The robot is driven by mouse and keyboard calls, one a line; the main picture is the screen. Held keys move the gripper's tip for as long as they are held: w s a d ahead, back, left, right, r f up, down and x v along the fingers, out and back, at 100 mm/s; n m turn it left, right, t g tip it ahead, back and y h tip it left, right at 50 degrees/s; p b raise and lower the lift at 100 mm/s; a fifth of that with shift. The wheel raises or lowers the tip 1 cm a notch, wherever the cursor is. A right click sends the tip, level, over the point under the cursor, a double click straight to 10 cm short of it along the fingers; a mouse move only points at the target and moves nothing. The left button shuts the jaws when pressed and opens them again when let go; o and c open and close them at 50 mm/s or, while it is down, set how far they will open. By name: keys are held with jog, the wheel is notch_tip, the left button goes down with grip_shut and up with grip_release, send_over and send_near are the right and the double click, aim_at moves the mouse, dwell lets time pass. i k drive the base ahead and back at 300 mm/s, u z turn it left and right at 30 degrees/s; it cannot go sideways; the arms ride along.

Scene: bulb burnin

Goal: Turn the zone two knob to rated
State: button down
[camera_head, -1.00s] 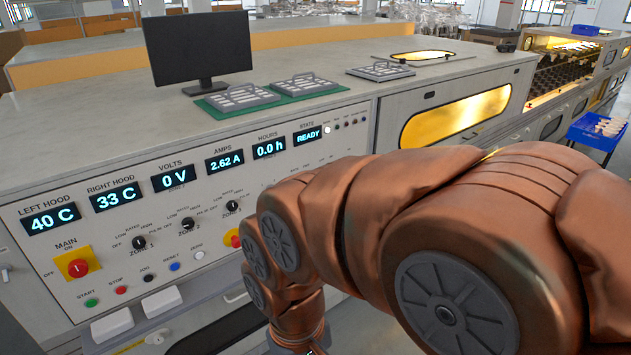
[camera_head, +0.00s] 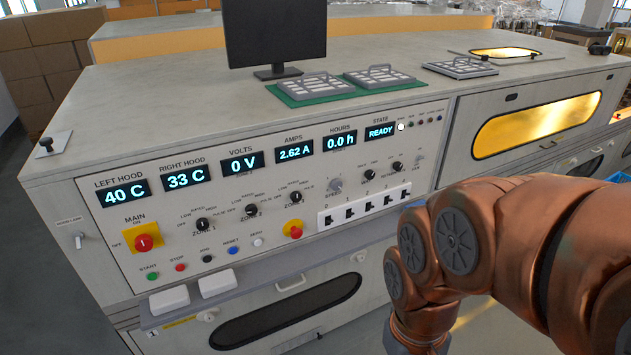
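The zone two knob (camera_head: 252,210) is a small black rotary knob on the white sloping control panel (camera_head: 150,208). Labels ring it, including low, rated and high; its pointer is too small to read surely. It sits between the zone one knob (camera_head: 203,224) and the zone three knob (camera_head: 296,197). The volts display (camera_head: 242,163) reads 0 V, the amps display (camera_head: 294,149) 2.62 A and the state display (camera_head: 380,132) READY. My copper-coloured arm is at the lower right, apart from the knob. My gripper is out of the picture.
A yellow main switch with a red knob (camera_head: 144,242) and a red stop knob on yellow (camera_head: 294,231) flank the zone knobs. Below are several push buttons and two white blocks (camera_head: 169,299). A monitor (camera_head: 274,36) stands on top. Space before the zone knobs looks clear.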

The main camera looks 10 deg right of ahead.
aim_at(251, 210)
jog(key=u, duration=0.2)
jog(key=k, duration=0.3)
jog(key=u, duration=1.05)
jog(key=k, duration=1.05)
jog(key=u, duration=0.05)
jog(key=i, duration=0.9)
jog(key=z, duration=0.05)
